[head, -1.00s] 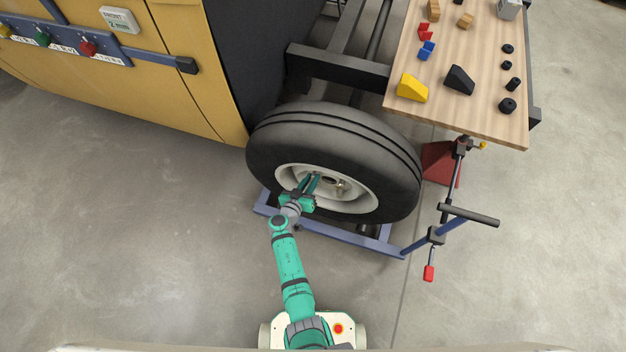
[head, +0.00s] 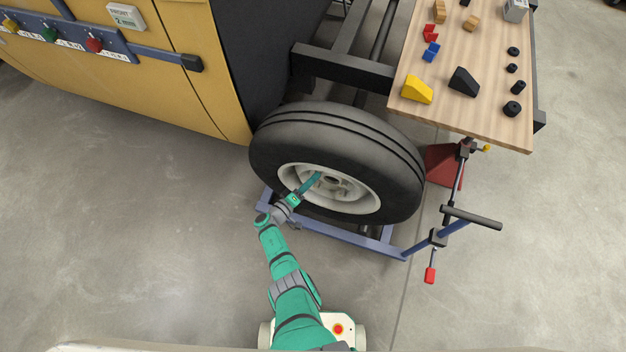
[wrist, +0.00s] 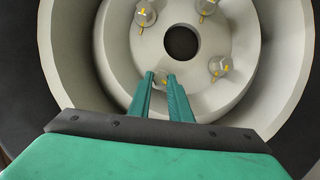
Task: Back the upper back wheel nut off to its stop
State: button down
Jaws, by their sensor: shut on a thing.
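The wheel has a black tyre (head: 385,165) and a pale rim (head: 365,203); it stands upright with its hub face towards me. In the wrist view several nuts with yellow marks ring the dark centre hole (wrist: 181,42). One nut (wrist: 145,14) is upper left, one (wrist: 207,5) at the top, one (wrist: 220,67) at right. My green gripper (wrist: 160,79) is shut on the bottom wheel nut (wrist: 161,75), with a finger on each side, hiding part of it. In the head view my gripper (head: 316,177) reaches into the rim and hides the nut.
A blue frame (head: 345,236) runs low in front of the wheel. A stand with a black crossbar (head: 470,217) is to the right. A wooden table (head: 490,95) with small blocks stands at upper right.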

jog(key=shift+n+h, duration=0.3)
jog(key=shift+n, duration=0.1)
jog(key=shift+w, duration=0.1)
jog(key=shift+d, duration=0.3)
jog(key=c, duration=1.6)
grip_release()
jog(key=shift+a+f, duration=0.1)
jog(key=shift+a, duration=0.2)
jog(key=shift+a, duration=0.1)
jog(key=v, duration=1)
jog(key=shift+s+a, duration=0.2)
jog(key=shift+s, duration=0.15)
